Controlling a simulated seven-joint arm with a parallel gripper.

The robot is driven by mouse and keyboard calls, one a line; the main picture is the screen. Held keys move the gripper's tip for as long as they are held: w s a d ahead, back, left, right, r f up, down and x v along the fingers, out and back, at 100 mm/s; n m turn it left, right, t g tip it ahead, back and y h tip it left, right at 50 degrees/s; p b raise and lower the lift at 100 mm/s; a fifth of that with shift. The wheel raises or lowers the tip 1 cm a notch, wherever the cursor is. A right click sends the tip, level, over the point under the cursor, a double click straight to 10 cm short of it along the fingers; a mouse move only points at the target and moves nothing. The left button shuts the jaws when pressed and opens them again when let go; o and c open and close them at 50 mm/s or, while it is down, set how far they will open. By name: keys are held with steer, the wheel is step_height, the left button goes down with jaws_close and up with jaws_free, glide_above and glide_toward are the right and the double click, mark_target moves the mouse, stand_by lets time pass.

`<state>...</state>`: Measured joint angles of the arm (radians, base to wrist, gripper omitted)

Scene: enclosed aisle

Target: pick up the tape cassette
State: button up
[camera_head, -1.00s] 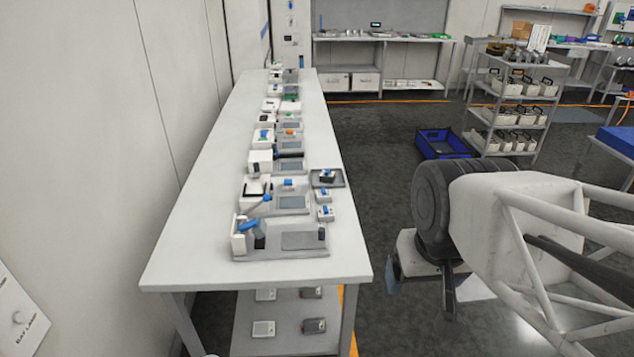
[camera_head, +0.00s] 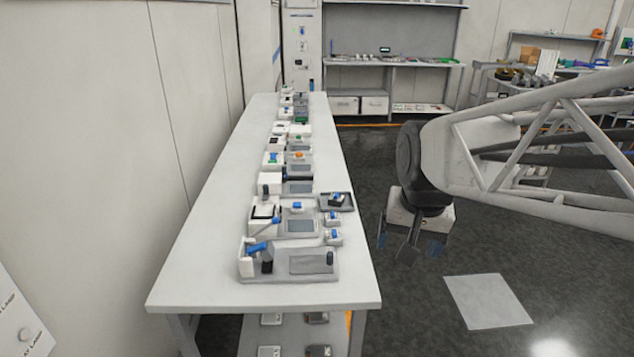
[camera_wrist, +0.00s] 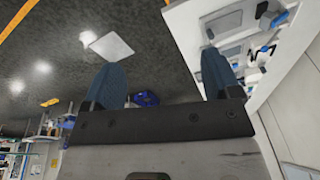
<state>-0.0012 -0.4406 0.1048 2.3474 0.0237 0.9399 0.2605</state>
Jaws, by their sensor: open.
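I cannot pick out the tape cassette for certain; the items on the long white table (camera_head: 205,255) are too small to tell. A dark tray (camera_head: 346,208) at the table's right edge holds a small black and blue item (camera_head: 338,199). Two small white and blue pieces, one farther (camera_head: 332,219) and one nearer (camera_head: 333,237), sit just in front of it. My gripper (camera_head: 410,238) hangs off the table's right side, over the floor, apart from everything. In the wrist view its two blue fingers (camera_wrist: 162,82) are spread with nothing between them.
A grey station (camera_head: 290,277) with a blue lever stands at the table's near end. Several more devices line the table behind it. The table's left strip is bare. A wall (camera_head: 195,110) runs along the left. A pale square (camera_head: 488,302) lies on the open floor at right.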

steer(key=w+a+m, duration=0.1)
steer(key=w+m, duration=0.2)
steer(key=w, duration=1.2)
steer(key=m+g+y, duration=0.1)
steer(key=m+g, duration=0.1)
steer(key=m, duration=0.9)
glide_above(333, 213)
steer(key=d, duration=0.1)
step_height(333, 213, down, 24)
steer(key=shift+s+f, duration=0.15)
steer(key=shift+f, duration=0.1)
steer(key=shift+w+f+y, duration=0.2)
steer(key=shift+f+y, duration=0.1)
steer(key=shift+a+f, duration=0.25)
steer(key=shift+f, duration=1)
steer(key=shift+f, duration=0.1)
steer(key=shift+a+f, duration=0.15)
steer(key=shift+f, duration=1.1)
steer(key=shift+a+f, duration=0.15)
steer(key=shift+f, duration=1.05)
